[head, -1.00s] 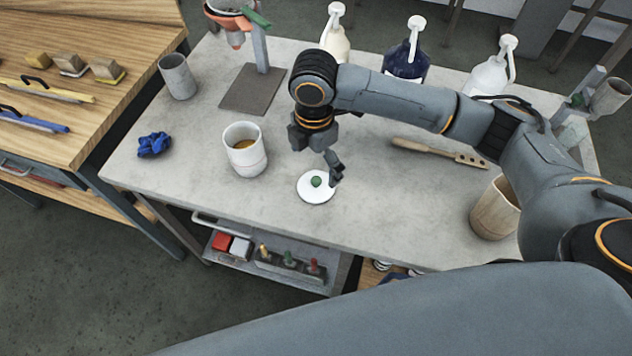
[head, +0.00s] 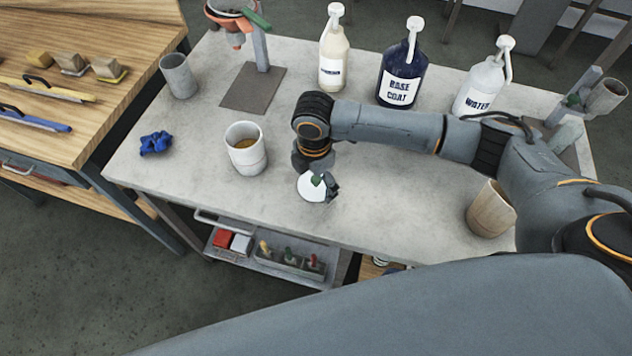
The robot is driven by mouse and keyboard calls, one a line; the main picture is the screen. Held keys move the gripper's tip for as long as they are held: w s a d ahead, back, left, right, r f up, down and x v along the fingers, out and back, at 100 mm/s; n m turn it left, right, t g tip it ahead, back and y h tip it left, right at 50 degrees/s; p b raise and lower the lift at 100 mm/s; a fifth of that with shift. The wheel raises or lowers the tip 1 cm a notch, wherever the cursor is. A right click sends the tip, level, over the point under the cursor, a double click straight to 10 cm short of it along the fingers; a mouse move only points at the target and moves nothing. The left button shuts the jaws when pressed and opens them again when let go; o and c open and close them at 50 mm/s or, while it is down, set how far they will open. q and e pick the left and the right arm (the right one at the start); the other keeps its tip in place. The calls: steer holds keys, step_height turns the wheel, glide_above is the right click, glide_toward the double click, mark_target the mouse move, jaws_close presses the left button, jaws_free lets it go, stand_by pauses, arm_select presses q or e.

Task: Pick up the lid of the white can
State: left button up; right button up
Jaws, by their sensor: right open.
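The white lid (head: 309,187) is a round disc with a green knob (head: 318,179). It lies on the grey table to the right of the white can. The white can (head: 246,149) stands upright and uncovered, with brownish contents showing inside. My right gripper (head: 325,187) is directly over the lid, with its fingers down at the green knob. It is open, and part of the lid and knob is hidden behind it. I cannot tell whether the fingers touch the knob. My left gripper is not in view.
Three pump bottles, cream (head: 333,55), dark blue (head: 401,70) and white (head: 482,84), stand along the back. A grey cup (head: 178,77), a stand (head: 252,88) and a blue cloth (head: 156,144) are at left. A wooden cup (head: 490,210) is at right. The front table is clear.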

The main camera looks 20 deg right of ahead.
steer(key=c, duration=0.7)
steer(key=shift+s, duration=0.25)
steer(key=c, duration=0.6)
steer(key=shift+c, duration=0.5)
